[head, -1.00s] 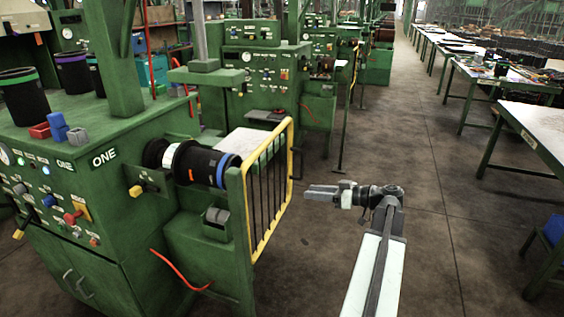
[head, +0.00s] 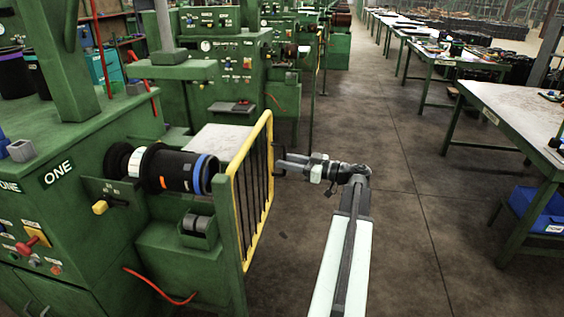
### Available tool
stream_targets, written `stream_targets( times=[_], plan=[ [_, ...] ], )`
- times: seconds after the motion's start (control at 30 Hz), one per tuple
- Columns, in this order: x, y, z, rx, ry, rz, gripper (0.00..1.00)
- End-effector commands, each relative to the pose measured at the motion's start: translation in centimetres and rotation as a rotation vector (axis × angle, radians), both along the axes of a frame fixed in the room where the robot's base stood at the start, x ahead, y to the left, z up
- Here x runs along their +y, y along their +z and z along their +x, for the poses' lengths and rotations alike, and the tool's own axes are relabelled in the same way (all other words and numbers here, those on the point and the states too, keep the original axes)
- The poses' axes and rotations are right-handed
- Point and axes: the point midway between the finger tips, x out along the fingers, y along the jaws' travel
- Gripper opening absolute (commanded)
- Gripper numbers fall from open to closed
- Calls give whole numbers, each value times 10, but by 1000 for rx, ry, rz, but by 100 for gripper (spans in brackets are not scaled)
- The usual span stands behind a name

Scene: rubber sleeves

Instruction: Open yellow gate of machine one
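The yellow-framed gate (head: 247,252) with dark vertical bars stands upright at the right side of machine one (head: 57,173), which carries the label "ONE". A dark handle (head: 281,172) shows at the gate's far right edge. My gripper (head: 282,161) is to the right of the gate, with its fingertips pointing left at the handle. Its two fingers look a little apart, with nothing seen between them. Whether the fingertips touch the handle or are just short of it cannot be told.
A black roller with a blue band (head: 206,174) lies behind the gate on the machine. A yellow-tipped lever (head: 100,207) is on the machine's front. The aisle floor (head: 410,220) to the right is clear. A work table (head: 535,110) and a blue bin (head: 545,210) stand at right.

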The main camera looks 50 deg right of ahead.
Motion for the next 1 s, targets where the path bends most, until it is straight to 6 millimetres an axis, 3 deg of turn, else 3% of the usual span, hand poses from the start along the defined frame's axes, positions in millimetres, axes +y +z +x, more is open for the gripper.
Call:
stream_targets(
  times=[0.33,0.37,0.47,0.5,1.0],
  plan=[
    [4,0,10,0,0,0,34],
    [4,0,10,0,1,0,32],
    [4,0,10,0,1,0,4],
    [4,0,10,0,1,0,0],
    [5,0,10,1,2,0,0]
  ],
)
